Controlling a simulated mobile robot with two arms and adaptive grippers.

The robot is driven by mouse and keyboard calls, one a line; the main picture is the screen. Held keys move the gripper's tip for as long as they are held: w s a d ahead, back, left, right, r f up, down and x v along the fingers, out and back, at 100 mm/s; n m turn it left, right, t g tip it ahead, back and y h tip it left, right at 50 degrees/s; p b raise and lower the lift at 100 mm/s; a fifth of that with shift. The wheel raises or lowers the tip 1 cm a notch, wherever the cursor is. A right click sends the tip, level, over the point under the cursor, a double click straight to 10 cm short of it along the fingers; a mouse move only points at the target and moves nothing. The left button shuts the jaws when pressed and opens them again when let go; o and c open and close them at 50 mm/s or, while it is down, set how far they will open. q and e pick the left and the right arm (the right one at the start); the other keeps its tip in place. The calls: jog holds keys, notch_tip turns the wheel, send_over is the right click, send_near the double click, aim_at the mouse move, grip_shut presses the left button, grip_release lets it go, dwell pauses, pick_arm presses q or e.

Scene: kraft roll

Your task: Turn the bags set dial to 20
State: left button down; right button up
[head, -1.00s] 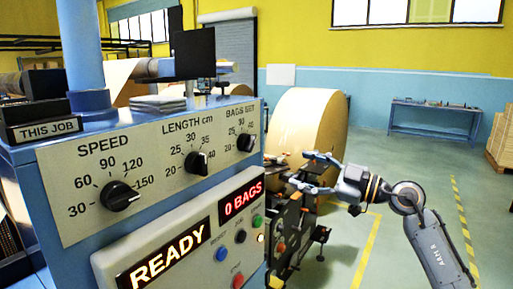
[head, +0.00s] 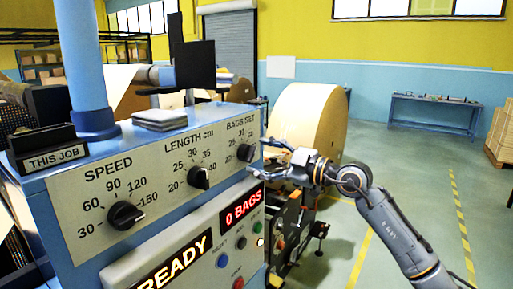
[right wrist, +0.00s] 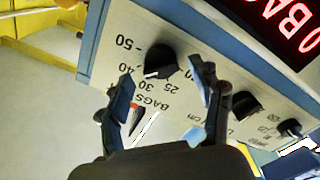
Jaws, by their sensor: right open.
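The bags set dial (head: 245,152) is a black knob at the right end of the white panel, with numbers printed around it. In the right wrist view the panel appears upside down, and the same dial (right wrist: 160,62) sits beyond my fingertips. Its exact setting is too small to read surely. My right gripper (head: 263,158) is open and empty beside the panel's right edge. In the right wrist view its two fingers (right wrist: 166,88) are spread, with the dial between and past their tips, apparently not touching. My left gripper is not in view.
The length dial (head: 198,177) and speed dial (head: 126,215) are on the same panel. Below, a sloped box has a READY display (head: 178,262), a 0 BAGS display (head: 243,208) and several buttons. A large kraft roll (head: 305,120) stands behind my right gripper. The floor at right is open.

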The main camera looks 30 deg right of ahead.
jog(key=shift+x, duration=1)
jog(key=c, duration=1.1)
jog(key=shift+c, duration=0.2)
